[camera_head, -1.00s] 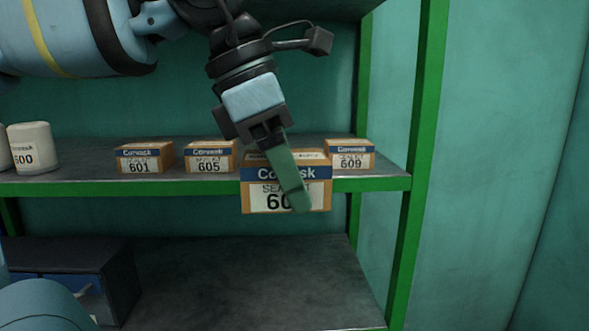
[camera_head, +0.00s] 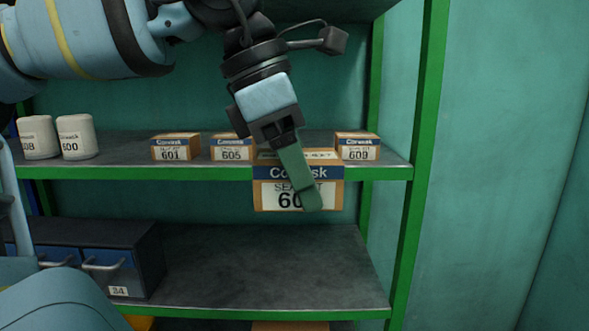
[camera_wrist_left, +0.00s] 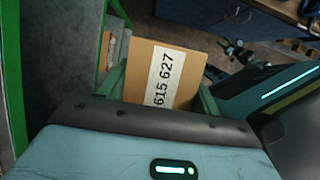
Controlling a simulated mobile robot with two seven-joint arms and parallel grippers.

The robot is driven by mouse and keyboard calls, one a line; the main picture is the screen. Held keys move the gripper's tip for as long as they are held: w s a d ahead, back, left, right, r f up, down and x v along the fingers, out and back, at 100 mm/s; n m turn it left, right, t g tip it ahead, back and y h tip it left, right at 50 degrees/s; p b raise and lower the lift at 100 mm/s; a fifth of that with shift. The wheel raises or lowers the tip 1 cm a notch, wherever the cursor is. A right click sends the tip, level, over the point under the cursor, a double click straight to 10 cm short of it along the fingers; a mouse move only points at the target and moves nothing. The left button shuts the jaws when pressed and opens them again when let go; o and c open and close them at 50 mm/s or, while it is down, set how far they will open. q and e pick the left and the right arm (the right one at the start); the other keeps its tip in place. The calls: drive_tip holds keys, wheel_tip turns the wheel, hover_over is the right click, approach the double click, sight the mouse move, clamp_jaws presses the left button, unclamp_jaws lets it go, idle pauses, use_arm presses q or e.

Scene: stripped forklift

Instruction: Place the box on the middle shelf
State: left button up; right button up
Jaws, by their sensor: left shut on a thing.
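My left gripper (camera_head: 303,180) is shut on a brown cardboard box (camera_head: 270,190) with a blue and white label. A green finger crosses the box's front and hides part of its number. The box is held upright in front of the front edge of the middle shelf (camera_head: 110,171). In the left wrist view the box (camera_wrist_left: 185,68) sits between the two green fingers (camera_wrist_left: 163,95), with "615 627" on a white strip. My right gripper is not in view.
On the middle shelf stand boxes 601 (camera_head: 176,148), 605 (camera_head: 231,148) and 609 (camera_head: 358,148), and white canisters (camera_head: 76,137) at left. A green post (camera_head: 421,150) bounds the right side. The lower shelf (camera_head: 260,265) holds a dark drawer unit (camera_head: 110,262).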

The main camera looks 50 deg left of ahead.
use_arm(q)
drive_tip(key=w+a+f+m+h, duration=0.1)
drive_tip(key=w+a+f+m, duration=0.3)
drive_tip(key=a+f, duration=0.8)
wheel_tip(320, 180, down, 14)
drive_tip(key=w+a+m+g, duration=0.2)
drive_tip(key=a+m+g, duration=0.1)
drive_tip(key=m, duration=0.2)
drive_tip(key=d+f+m+g, duration=0.1)
drive_tip(key=d+f+m, duration=0.2)
drive_tip(key=f, duration=0.4)
drive_tip(key=d+f+m+g, duration=0.2)
drive_tip(key=d+f+m, duration=0.2)
drive_tip(key=f, duration=0.3)
drive_tip(key=s+d+f+m+g+y, duration=0.1)
drive_tip(key=d+f+m+y, duration=0.2)
drive_tip(key=d+f+m, duration=0.8)
drive_tip(key=d+m, duration=0.1)
drive_tip(key=d, duration=0.3)
drive_tip(key=shift+d+f+g+y, duration=0.15)
drive_tip(key=shift+f+g+y, duration=0.2)
drive_tip(key=shift+g+y, duration=0.05)
drive_tip(key=shift+s, duration=0.2)
